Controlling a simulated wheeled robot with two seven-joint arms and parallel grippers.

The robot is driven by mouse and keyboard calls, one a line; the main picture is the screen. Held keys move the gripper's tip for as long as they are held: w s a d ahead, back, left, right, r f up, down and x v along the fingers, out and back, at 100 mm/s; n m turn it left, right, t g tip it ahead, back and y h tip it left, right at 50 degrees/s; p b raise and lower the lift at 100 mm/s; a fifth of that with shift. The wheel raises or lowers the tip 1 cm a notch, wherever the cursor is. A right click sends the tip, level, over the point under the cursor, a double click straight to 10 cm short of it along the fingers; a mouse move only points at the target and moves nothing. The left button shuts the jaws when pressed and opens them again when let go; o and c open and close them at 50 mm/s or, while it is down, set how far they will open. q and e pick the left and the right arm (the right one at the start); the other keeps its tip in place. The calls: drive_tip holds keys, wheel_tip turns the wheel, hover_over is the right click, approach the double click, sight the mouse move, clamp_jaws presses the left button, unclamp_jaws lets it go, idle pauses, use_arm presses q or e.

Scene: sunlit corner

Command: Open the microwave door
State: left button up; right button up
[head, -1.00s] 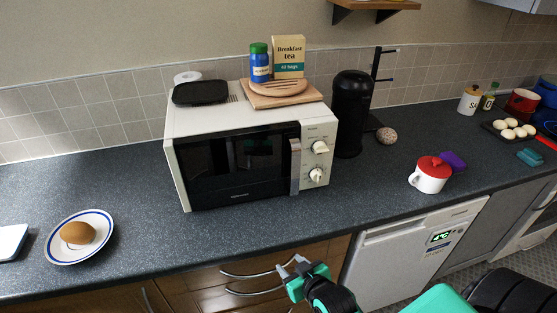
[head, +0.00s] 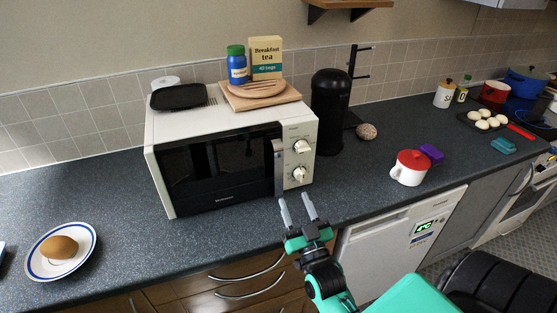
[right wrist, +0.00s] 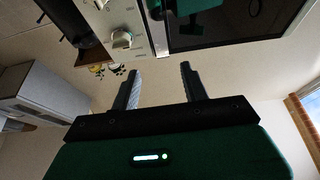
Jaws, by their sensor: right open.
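A white microwave (head: 228,113) with a dark glass door (head: 215,168) stands on the counter, its door shut. A silver vertical handle (head: 279,168) is at the door's right edge, beside the control panel with two knobs (head: 301,160). My right gripper (head: 298,209) is open and empty in front of the microwave, below and slightly right of the handle, fingers pointing at it and apart from it. In the right wrist view the open fingers (right wrist: 158,90) show, with the microwave's panel and dark door (right wrist: 230,25) at the top. My left gripper is not in view.
On the microwave lie a black tray (head: 178,96) and a wooden board (head: 262,98) with a tea box (head: 266,57) and blue jar (head: 237,65). A black canister (head: 330,110) stands close right. A plate (head: 36,262) with a bread roll is at left.

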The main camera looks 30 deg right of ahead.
sight(279, 162)
drive_tip(key=p+x, duration=0.4)
drive_tip(key=x, duration=0.8)
drive_tip(key=shift+x, duration=0.8)
drive_tip(key=shift+f, duration=0.1)
drive_tip(key=shift+a, duration=0.1)
clamp_jaws()
